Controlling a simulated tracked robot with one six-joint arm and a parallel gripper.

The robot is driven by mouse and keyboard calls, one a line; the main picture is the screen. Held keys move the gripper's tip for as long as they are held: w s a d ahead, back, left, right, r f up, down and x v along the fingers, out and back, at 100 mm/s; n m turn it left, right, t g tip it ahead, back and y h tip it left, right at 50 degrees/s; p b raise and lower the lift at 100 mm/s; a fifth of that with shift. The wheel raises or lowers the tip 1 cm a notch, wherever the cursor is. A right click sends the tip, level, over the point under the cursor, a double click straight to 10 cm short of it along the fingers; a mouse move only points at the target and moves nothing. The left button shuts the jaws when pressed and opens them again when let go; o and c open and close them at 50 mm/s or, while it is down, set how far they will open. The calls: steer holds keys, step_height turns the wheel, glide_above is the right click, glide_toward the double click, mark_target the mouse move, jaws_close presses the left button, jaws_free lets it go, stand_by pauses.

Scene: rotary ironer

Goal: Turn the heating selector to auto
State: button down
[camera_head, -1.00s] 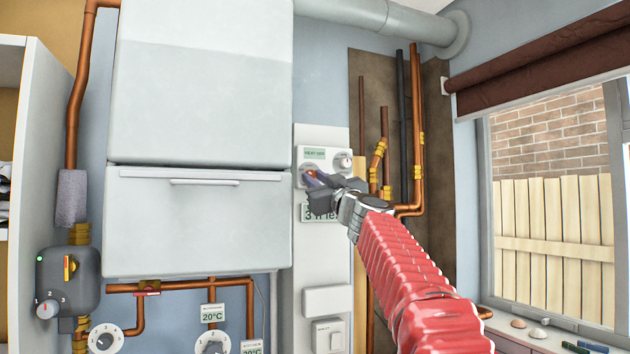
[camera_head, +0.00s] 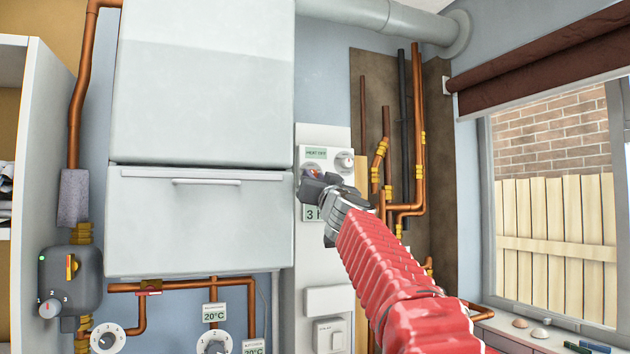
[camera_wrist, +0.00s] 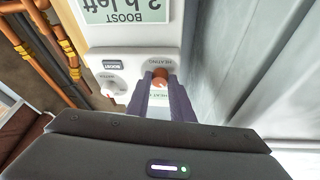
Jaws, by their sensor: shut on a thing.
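The heating selector is a small knob on the white control panel (camera_head: 325,150), left of a second dial. In the wrist view, upside down, its reddish face (camera_wrist: 160,74) shows beside the word HEATING. My gripper (camera_wrist: 160,86) has a dark finger on each side of the knob and is shut on it. In the head view my gripper (camera_head: 310,181) covers most of the knob. The knob's pointer position cannot be made out.
A boost sign (camera_wrist: 125,10) is just below the panel. The white boiler (camera_head: 200,220) stands left, copper pipes (camera_head: 418,150) right.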

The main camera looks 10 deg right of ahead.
steer(key=shift+m+h, duration=0.4)
steer(key=shift+m, duration=0.3)
steer(key=c, duration=1.6)
jaws_free()
steer(key=shift+o, duration=0.2)
steer(key=shift+s+f, duration=0.3)
steer(key=shift+s, duration=0.35)
